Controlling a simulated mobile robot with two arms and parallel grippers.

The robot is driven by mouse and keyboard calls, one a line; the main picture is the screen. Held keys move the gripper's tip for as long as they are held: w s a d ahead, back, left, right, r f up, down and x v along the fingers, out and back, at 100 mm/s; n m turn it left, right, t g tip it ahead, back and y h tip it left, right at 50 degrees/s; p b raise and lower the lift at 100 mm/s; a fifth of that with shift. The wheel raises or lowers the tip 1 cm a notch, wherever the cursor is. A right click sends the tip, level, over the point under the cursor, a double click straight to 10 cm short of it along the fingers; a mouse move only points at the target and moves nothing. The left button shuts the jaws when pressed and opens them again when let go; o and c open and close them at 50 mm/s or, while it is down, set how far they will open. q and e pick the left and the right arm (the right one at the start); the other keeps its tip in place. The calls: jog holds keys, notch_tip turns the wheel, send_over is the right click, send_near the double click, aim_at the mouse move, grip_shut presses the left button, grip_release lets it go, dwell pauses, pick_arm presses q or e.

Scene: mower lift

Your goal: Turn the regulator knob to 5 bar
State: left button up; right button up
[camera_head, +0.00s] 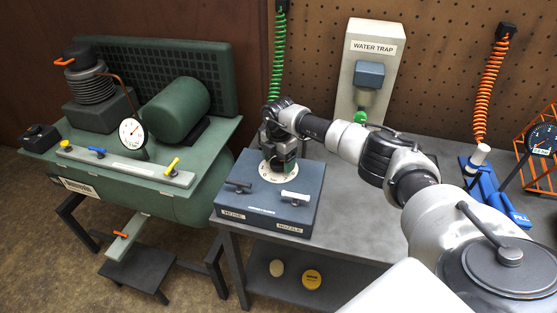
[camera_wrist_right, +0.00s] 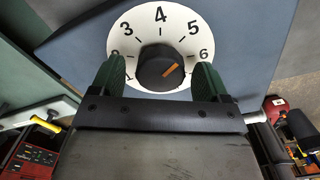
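The regulator knob (camera_wrist_right: 160,68) is black with an orange pointer, at the middle of a round white dial (camera_wrist_right: 147,22) with black numbers. My right gripper (camera_wrist_right: 160,76) is open, with one green finger on each side of the knob and a visible gap at both sides. In the head view my right gripper (camera_head: 278,158) is over the dial (camera_head: 279,172) on the blue-grey box (camera_head: 262,210), hiding the knob. My left gripper is not in view.
The box top also has a black lever (camera_head: 238,185) and a white lever (camera_head: 294,196). A green compressor (camera_head: 180,110) stands at left. Behind are the water trap (camera_head: 367,75) and a hanging orange hose (camera_head: 490,80). A gauge (camera_head: 541,139) stands at far right.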

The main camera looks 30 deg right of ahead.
aim_at(279, 162)
notch_tip(279, 162, up, 11)
jog(key=b, duration=0.1)
jog(key=shift+f+b, duration=0.15)
jog(key=shift+b, duration=0.25)
dwell(0.7)
